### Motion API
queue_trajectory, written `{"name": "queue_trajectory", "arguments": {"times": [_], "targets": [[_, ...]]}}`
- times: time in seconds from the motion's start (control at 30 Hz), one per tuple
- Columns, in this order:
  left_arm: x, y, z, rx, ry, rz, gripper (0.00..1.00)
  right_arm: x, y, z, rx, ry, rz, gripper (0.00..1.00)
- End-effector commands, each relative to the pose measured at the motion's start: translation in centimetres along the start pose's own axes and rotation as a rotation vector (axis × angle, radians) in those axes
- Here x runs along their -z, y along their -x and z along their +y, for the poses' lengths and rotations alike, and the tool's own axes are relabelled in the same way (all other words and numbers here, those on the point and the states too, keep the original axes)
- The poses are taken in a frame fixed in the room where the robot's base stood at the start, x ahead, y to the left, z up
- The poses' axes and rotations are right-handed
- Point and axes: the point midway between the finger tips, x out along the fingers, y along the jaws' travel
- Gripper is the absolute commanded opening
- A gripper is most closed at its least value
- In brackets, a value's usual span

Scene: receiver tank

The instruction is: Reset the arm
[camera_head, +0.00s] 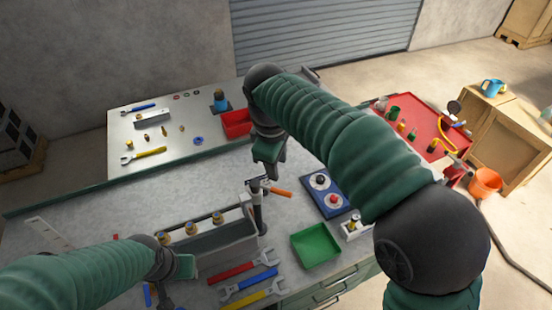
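My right arm reaches in from the right and bends down over the middle of the grey workbench (100,205). Its green gripper (268,162) points down above a dark upright post (258,212) and an orange-handled tool (281,192). I cannot tell whether it touches the post or how far its fingers are apart. My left arm comes in low from the left. Its gripper (176,272) is at the near-left end of the grey box (225,245) on the bench. Its fingers are small and partly cut off by the lower edge, so their state is unclear.
Red, blue and yellow wrenches (250,283) lie at the bench's front. A green tray (316,245) and a blue panel with knobs (327,196) stand right of the post. A red bin (236,123) is behind. A red cart top (425,130) stands at the right.

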Motion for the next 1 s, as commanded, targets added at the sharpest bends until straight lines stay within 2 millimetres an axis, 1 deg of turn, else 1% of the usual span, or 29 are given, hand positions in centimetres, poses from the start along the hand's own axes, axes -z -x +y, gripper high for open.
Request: {"name": "queue_trajectory", "arguments": {"times": [0.03,0.1,0.2,0.3,0.63,0.7,0.77,0.83,0.87,0.9,0.97,1.0], "targets": [[0.0,-0.1,0.0,0.000,0.000,0.000,0.36,0.1,0.9,0.0,-0.001,0.000,0.002,0.38],[0.0,-0.1,0.0,0.000,0.000,0.000,0.36,0.1,2.0,0.1,-0.001,0.000,0.001,0.38],[0.0,-0.1,0.0,0.000,0.000,0.000,0.36,0.1,2.9,0.1,0.000,0.000,0.000,0.38],[0.0,-0.1,0.0,0.000,0.000,0.000,0.36,0.0,3.1,0.0,0.000,0.000,0.000,0.38],[0.0,-0.1,0.0,0.000,0.000,0.000,0.36,0.0,3.1,0.0,0.000,0.000,0.000,0.38],[-0.1,-0.2,0.0,0.000,0.000,0.000,0.36,-0.2,2.8,0.0,0.001,-0.009,0.000,0.38],[-0.1,-0.6,0.0,0.000,0.000,0.000,0.36,-0.8,1.6,-0.1,0.005,-0.040,0.001,0.38],[-0.3,-1.2,0.0,0.000,0.000,0.000,0.36,-2.4,-1.1,-0.5,0.012,-0.121,0.007,0.38],[-0.4,-1.6,0.0,0.000,0.000,0.000,0.36,-3.4,-2.6,-0.7,0.016,-0.171,0.011,0.38],[-0.5,-2.1,0.0,0.000,0.000,0.000,0.36,-5.0,-4.9,-1.3,0.021,-0.250,0.019,0.38],[-0.7,-2.9,0.0,0.000,0.000,0.000,0.36,-7.8,-8.5,-2.5,0.030,-0.391,0.035,0.38],[-0.8,-3.4,0.0,0.000,0.000,0.000,0.36,-9.8,-10.8,-3.5,0.036,-0.493,0.046,0.38]]}}
